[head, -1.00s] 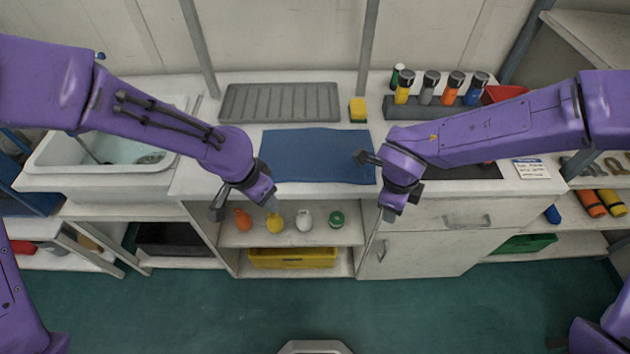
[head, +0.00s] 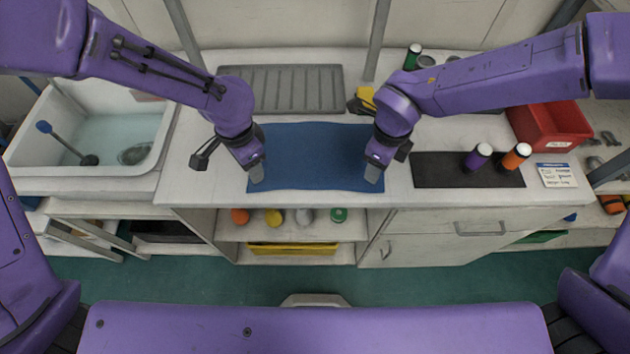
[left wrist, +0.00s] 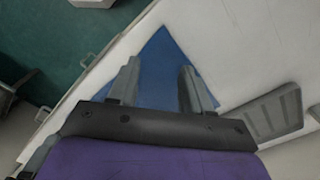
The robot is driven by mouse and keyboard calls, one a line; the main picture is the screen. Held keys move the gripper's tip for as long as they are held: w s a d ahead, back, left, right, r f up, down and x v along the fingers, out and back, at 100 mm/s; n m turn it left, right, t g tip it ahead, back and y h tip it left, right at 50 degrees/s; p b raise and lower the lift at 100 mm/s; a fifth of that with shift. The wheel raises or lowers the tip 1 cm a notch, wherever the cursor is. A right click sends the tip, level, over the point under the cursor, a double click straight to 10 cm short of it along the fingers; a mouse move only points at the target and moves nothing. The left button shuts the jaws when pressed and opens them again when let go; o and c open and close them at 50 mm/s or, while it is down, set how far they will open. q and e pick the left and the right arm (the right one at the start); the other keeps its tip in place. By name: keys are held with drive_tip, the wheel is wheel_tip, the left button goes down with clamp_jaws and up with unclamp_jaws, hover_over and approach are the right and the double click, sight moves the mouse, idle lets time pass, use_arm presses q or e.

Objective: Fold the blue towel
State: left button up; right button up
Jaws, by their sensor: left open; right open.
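The blue towel (head: 312,157) lies flat and spread out on the white counter, and it also shows in the left wrist view (left wrist: 160,70). My left gripper (head: 256,175) is over the towel's left edge near its front corner. In the left wrist view its two grey fingers (left wrist: 157,88) are apart with the towel beyond them and nothing held. My right gripper (head: 373,175) is over the towel's right end near the front edge; its fingers are small here and hide part of that corner. I cannot tell whether either gripper touches the cloth.
A grey ribbed drainboard (head: 283,90) lies behind the towel, with a sink (head: 110,135) to the left. A yellow sponge (head: 365,95) is partly hidden by my right arm. A dark mat (head: 440,172) with bottles and a red bin (head: 550,125) are at the right.

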sight(258, 188)
use_arm(q)
drive_tip(key=f, duration=0.5)
drive_tip(key=shift+d+f, duration=0.3)
drive_tip(key=shift+f, duration=0.1)
use_arm(e)
drive_tip(key=f, duration=0.5)
drive_tip(key=shift+s+d+f, duration=0.2)
drive_tip(key=shift+d+f, duration=0.05)
drive_tip(key=shift+f, duration=0.15)
use_arm(q)
drive_tip(key=shift+w+f, duration=0.1)
drive_tip(key=shift+f, duration=0.15)
use_arm(e)
drive_tip(key=shift+w+f, duration=0.1)
drive_tip(key=shift+f, duration=0.2)
use_arm(q)
drive_tip(key=shift+f, duration=0.1)
drive_tip(key=shift+s+a, duration=0.1)
drive_tip(key=shift+s, duration=0.1)
use_arm(e)
drive_tip(key=shift+s, duration=0.2)
